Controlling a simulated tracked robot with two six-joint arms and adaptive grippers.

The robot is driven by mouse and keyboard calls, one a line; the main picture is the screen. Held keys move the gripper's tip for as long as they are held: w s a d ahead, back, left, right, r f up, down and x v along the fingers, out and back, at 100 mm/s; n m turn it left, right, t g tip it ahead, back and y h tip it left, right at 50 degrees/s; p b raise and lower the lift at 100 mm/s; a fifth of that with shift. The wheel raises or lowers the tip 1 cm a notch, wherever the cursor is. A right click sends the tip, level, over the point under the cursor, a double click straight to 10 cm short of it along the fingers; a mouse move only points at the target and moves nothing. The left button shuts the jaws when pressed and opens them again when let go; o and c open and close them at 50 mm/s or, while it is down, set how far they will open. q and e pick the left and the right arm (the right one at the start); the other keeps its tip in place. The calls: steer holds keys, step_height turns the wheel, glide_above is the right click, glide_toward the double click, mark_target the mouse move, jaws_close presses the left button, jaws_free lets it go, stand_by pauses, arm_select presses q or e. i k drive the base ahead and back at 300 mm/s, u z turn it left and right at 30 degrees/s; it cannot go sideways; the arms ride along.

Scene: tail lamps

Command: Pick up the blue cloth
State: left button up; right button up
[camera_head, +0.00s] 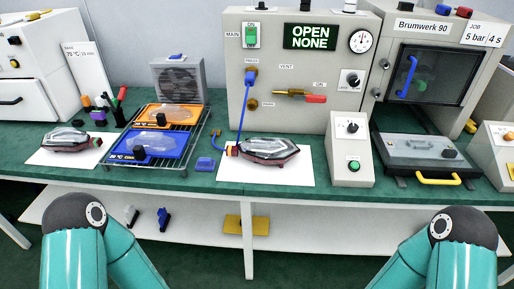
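A small flat blue piece (205,163), which looks like the blue cloth, lies on the green bench top between the wire rack and a white sheet. It is too small to make out folds or texture. Teal links of both my arms show along the bottom edge, bent at dark joints. Neither gripper is in view, and nothing of mine touches the blue piece.
Beside it are the rack with orange (167,116) and blue (152,146) trays, and a tail lamp (268,150) on white paper with a blue hose attached. A control panel (298,70) stands behind. A shelf (190,240) below holds small items.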

mark_target(203, 164)
steer(key=i, duration=0.85)
steer(key=z, duration=0.05)
